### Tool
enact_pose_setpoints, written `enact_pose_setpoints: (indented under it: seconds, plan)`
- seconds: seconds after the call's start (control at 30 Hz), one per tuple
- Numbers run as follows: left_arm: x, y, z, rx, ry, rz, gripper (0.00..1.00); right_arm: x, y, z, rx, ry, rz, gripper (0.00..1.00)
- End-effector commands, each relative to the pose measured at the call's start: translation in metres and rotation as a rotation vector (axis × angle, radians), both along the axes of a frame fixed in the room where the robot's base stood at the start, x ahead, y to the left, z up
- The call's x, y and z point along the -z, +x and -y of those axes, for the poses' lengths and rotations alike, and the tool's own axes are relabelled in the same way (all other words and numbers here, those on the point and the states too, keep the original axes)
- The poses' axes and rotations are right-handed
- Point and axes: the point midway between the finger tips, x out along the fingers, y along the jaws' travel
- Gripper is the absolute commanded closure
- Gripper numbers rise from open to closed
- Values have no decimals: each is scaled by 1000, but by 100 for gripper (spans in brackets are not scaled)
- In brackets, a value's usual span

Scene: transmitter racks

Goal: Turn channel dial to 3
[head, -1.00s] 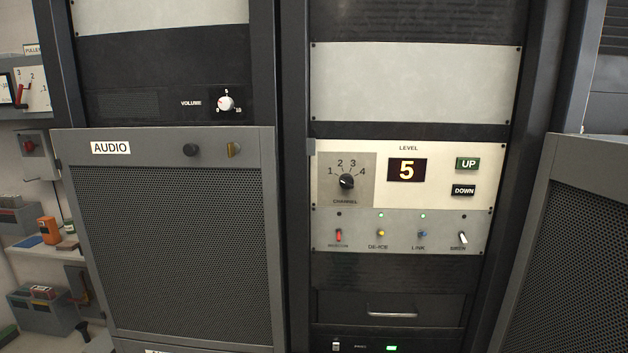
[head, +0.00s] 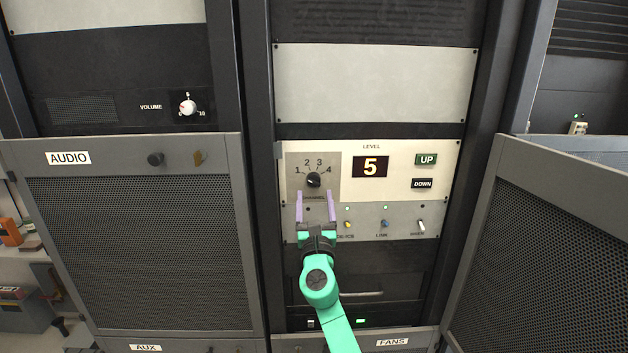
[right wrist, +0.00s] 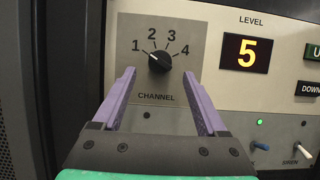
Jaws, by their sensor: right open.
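The channel dial (head: 313,180) is a black round knob on a grey square plate marked 1 to 4. It also shows in the right wrist view (right wrist: 159,61), where its pale pointer mark seems to lie on the upper left, towards 1. My right gripper (head: 316,196) is open and empty, its two purple fingers pointing at the panel just below the dial. In the right wrist view the fingers (right wrist: 159,76) spread to either side of the dial, apart from it. My left gripper is not in view.
Right of the dial is a level display (head: 370,167) reading 5, with UP (head: 427,160) and DOWN (head: 422,184) buttons. A row of small switches (head: 384,224) sits below. Mesh doors stand at left (head: 140,250) and right (head: 570,250), the right one jutting outwards.

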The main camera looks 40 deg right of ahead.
Motion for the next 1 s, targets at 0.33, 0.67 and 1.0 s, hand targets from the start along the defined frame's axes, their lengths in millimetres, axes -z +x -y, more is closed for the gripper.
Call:
enact_pose_setpoints:
  seconds: [0.33,0.67,1.0]
  plan:
    - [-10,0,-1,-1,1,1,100,-16,32,24,0,1,-1,25]
    - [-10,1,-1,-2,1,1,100,-15,31,24,0,2,-1,86]
    - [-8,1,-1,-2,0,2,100,-14,32,23,-1,20,13,100]
